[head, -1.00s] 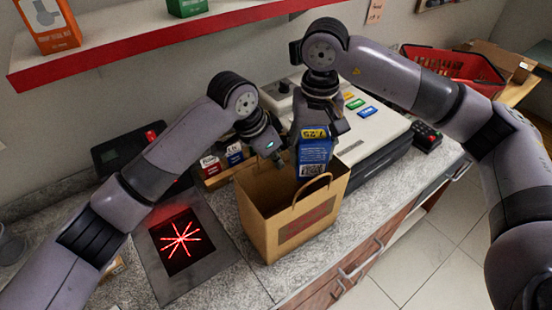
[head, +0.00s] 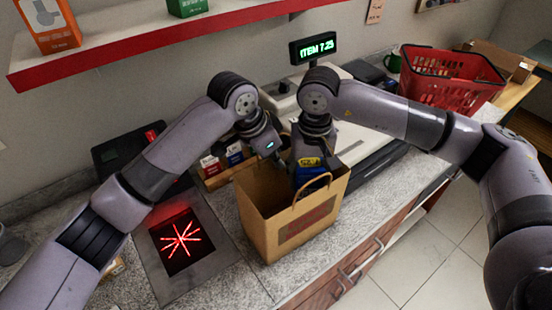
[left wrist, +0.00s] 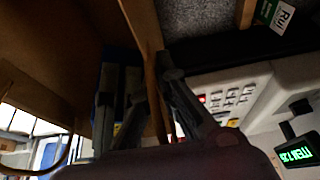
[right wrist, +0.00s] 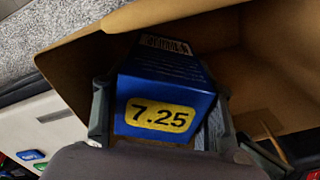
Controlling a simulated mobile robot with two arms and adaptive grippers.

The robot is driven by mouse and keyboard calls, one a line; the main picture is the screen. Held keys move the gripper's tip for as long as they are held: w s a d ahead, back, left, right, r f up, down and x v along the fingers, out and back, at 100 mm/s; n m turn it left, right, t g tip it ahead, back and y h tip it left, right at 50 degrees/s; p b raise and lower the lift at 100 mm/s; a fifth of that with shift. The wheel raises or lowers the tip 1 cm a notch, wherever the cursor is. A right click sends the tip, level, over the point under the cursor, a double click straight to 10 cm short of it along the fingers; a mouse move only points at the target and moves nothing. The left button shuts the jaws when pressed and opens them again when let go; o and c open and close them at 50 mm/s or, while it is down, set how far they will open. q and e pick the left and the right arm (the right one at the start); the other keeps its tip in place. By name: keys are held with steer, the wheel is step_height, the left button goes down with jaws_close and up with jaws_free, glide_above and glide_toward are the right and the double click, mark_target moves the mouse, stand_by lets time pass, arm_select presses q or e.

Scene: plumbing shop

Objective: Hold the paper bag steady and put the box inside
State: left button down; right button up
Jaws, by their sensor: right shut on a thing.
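The brown paper bag (head: 285,222) stands upright on the counter with its mouth open and a handle loop up. The blue box (head: 309,172) with a yellow "7.25" label is partly inside the bag's mouth; its lower part is hidden by the front wall. My right gripper (head: 311,155) points down and is shut on the box, whose labelled end (right wrist: 160,116) shows between the fingers in the right wrist view. My left gripper (head: 277,152) is at the bag's back rim. In the left wrist view its fingers stand apart on either side of the bag wall (left wrist: 146,30).
A scanner plate (head: 180,240) with red light lies left of the bag. The cash register (head: 350,140) stands behind and to the right, with a green display (head: 316,48). A red basket (head: 450,85) sits farther right. Small boxes (head: 222,160) stand behind the bag.

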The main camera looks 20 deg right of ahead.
steer(key=shift+f, duration=1.4)
steer(key=o, duration=1.4)
steer(key=shift+r, duration=0.1)
step_height(320, 180, up, 15)
steer(key=shift+f, duration=0.1)
arm_select(q)
steer(key=c, duration=1.7)
jaws_free()
steer(key=shift+r, duration=0.1)
